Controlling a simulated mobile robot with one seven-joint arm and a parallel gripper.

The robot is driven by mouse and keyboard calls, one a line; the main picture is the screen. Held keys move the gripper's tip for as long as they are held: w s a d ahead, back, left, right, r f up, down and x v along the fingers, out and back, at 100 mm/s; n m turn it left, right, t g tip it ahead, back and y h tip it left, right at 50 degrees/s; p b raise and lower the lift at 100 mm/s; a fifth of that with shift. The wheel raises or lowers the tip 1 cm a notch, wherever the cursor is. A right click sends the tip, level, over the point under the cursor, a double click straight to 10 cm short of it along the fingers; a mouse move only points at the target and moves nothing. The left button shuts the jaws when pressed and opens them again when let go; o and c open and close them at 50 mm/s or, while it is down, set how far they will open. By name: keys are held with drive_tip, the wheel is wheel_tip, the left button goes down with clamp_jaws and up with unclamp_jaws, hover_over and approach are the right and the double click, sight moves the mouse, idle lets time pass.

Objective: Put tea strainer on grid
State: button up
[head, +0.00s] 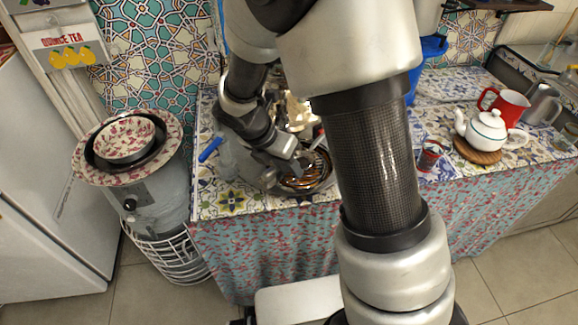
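My gripper (292,168) points down and to the right over the table, left of the middle of the view. Its fingertips are small and partly hidden, and I cannot tell whether they are open or shut. A round metal piece with dark and copper-brown bars (305,178), which looks like the grid, lies just right of and below the gripper. I cannot make out the tea strainer clearly. My arm covers much of the middle of the table.
A white teapot (486,130) stands on a round wooden board (478,152) at the right, near a red mug (508,106) and a metal jug (541,104). A small red cup (430,156) stands nearer my arm. A patterned bowl (124,139) tops a grey cylinder at the left.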

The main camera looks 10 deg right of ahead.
drive_tip(key=p+v, duration=0.3)
drive_tip(key=v, duration=0.9)
drive_tip(key=shift+r, duration=0.1)
drive_tip(key=s+d+r+m+t+y, duration=0.2)
drive_tip(key=s+d+r+m, duration=0.2)
drive_tip(key=m, duration=0.9)
drive_tip(key=s+d+r+m+t+y, duration=0.1)
drive_tip(key=s+d+r+m, duration=0.3)
drive_tip(key=s+r+m, duration=0.6)
drive_tip(key=s+m+y, duration=0.1)
drive_tip(key=m, duration=0.3)
drive_tip(key=shift+s+d+r+m+t+y, duration=0.3)
drive_tip(key=shift+s+r+t, duration=0.05)
drive_tip(key=shift+t, duration=0.05)
